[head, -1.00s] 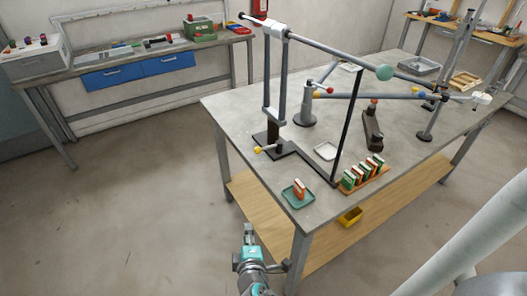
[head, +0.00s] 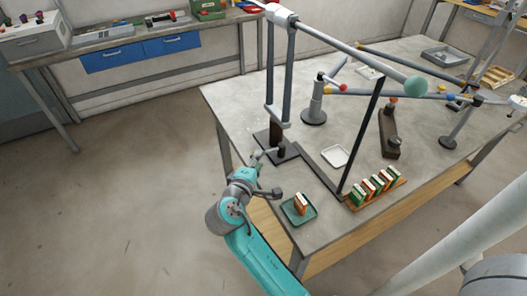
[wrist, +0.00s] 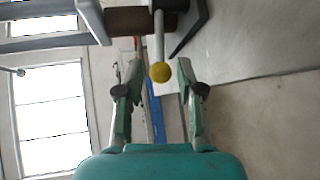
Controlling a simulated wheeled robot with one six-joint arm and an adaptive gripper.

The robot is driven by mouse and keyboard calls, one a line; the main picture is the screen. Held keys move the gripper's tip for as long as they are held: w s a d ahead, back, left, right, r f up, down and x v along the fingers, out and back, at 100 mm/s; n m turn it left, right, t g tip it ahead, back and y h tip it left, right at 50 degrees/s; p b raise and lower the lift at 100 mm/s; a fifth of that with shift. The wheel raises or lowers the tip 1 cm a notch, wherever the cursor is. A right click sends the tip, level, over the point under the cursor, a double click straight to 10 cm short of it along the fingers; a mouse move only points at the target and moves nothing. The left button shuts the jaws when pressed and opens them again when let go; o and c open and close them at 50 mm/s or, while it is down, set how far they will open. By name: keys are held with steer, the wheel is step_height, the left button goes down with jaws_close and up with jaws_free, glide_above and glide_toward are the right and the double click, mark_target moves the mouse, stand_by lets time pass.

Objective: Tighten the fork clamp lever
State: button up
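A clamp lever, a grey rod with a yellow ball knob (wrist: 160,72), shows in the wrist view. It hangs from the dark mount of the frame jig at the top of that view. My gripper (wrist: 161,82) is open, with one finger on each side of the knob and a gap visible on both sides. In the head view my gripper (head: 257,164) is at the jig's near left foot, beside the grey lever rod (head: 268,152). The knob cannot be made out there. The grey fork tubes (head: 271,80) stand upright above that foot.
The grey worktable (head: 235,95) carries a green tray (head: 300,216) with a small block, a rack of several blocks (head: 371,187) and a white dish (head: 335,157). A slanted black bar (head: 361,130) and a dark clamp stand (head: 389,135) rise farther right. Floor to the left is clear.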

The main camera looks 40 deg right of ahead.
steer(key=shift+x, duration=2.75)
jaws_close()
